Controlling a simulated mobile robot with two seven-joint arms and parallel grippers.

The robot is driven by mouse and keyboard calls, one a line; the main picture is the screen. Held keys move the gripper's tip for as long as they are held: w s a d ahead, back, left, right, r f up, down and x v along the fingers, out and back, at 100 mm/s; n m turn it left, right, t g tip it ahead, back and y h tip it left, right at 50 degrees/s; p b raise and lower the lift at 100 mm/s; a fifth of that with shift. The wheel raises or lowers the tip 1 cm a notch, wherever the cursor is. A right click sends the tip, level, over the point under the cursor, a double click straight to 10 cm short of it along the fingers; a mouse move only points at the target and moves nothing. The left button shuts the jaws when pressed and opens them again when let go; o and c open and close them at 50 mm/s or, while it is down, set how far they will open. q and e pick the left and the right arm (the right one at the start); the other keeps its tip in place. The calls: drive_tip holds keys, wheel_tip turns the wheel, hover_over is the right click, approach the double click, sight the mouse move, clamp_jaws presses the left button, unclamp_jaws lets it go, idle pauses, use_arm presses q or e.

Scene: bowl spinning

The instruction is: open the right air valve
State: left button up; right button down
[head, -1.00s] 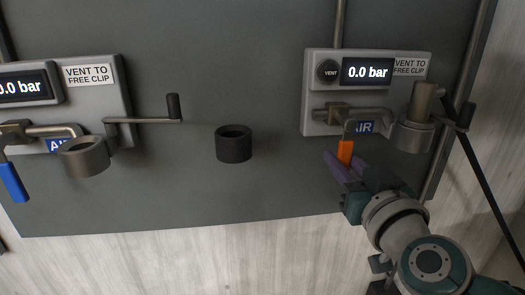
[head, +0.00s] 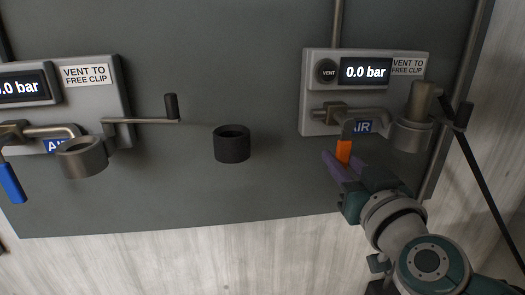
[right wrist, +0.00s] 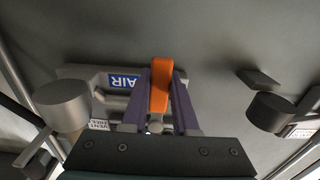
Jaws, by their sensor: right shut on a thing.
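The right air valve's orange lever (head: 343,151) hangs straight down from the right panel's pipe, beside the blue AIR label (head: 361,127). My right gripper (head: 343,165) is at the lever's lower end, with its purple fingers closed around it. In the right wrist view the orange lever (right wrist: 160,85) lies between the two purple fingers (right wrist: 160,100). The right display (head: 367,72) reads 0.0 bar. My left gripper is not in view.
A metal cup holder (head: 411,136) with a cylinder in it is right of the lever. A dark empty ring (head: 232,145) is in the middle of the grey panel. The left unit has a blue lever (head: 12,183), a metal ring (head: 82,158) and a crank (head: 172,107).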

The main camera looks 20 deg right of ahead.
drive_tip(key=shift+w+a+r+m+p, duration=0.25)
drive_tip(key=shift+a+r+m+p, duration=0.75)
drive_tip(key=shift+m, duration=2.05)
drive_tip(key=shift+w+a+r+m+p, duration=0.25)
drive_tip(key=shift+a+r+m+p, duration=0.65)
drive_tip(key=shift+m, duration=2.1)
drive_tip(key=shift+w+a+r+m+p, duration=0.25)
drive_tip(key=shift+a+r+m+p, duration=0.7)
drive_tip(key=shift+m, duration=2.1)
drive_tip(key=shift+a+r+b, duration=0.25)
drive_tip(key=shift+r+b, duration=0.1)
drive_tip(key=shift+r, duration=0.15)
drive_tip(key=c, duration=0.7)
unclamp_jaws()
drive_tip(key=shift+f, duration=0.1)
